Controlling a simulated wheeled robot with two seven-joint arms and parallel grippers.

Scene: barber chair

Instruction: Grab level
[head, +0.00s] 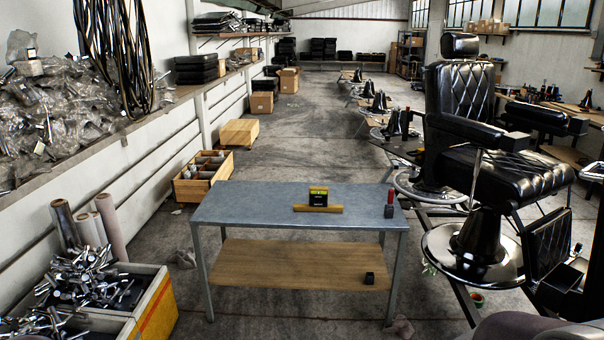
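A metal table (240,205) with a grey-blue top stands in front of me in the head view. Near its right-centre lies a short, flat yellow-brown bar (332,209). A small black and yellow block (318,196) stands at the bar, touching or just behind it. I cannot tell for certain which of the two is the level. Neither of my grippers is in view, and nothing covers these two things.
A red and black item (389,205) stands at the table's right edge. A small black cube (369,278) sits on the wooden lower shelf (290,262). A black barber chair (470,150) is at right, a bin of metal parts (90,290) at lower left. The tabletop's left half is clear.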

